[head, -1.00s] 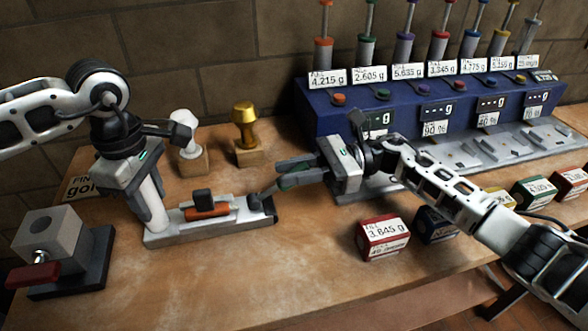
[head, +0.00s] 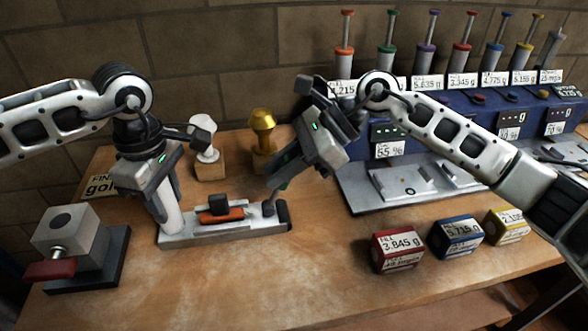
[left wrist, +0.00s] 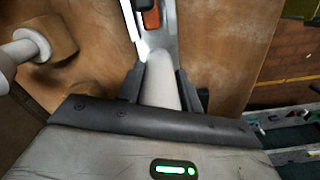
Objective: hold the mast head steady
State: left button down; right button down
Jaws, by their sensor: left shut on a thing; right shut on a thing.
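A white rounded post (head: 168,212) stands at the left end of a pale base plate (head: 225,236). My left gripper (head: 163,195) is shut on this post, which also shows between the fingers in the left wrist view (left wrist: 160,82). An orange bar (head: 222,215) with a black block (head: 218,203) on it lies along the plate. A dark end piece (head: 281,214) is at the plate's right end. My right gripper (head: 281,176) points down and left just above that end, shut on a small dark greenish piece that its fingers mostly hide.
A white-headed stamp (head: 204,150) and a brass stamp (head: 263,132) stand on wooden blocks behind. A grey block with a red handle (head: 62,240) is at left. Red (head: 398,252), blue (head: 457,238) and yellow (head: 507,226) labelled boxes stand at right. The front middle table is clear.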

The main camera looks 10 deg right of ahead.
jog(key=shift+a+r+h, duration=0.2)
jog(key=shift+a+h, duration=0.9)
jog(key=shift+h, duration=0.1)
pick_arm(q)
jog(key=shift+d, duration=0.1)
pick_arm(e)
jog(key=shift+a+f+h, duration=0.1)
jog(key=shift+a+h, duration=0.7)
jog(key=shift+h, duration=0.3)
pick_arm(q)
jog(key=shift+r, duration=0.1)
pick_arm(e)
jog(key=c, duration=1.2)
grip_release()
jog(key=shift+c, duration=0.2)
jog(key=v, duration=1.2)
pick_arm(q)
jog(key=c, duration=0.9)
grip_release()
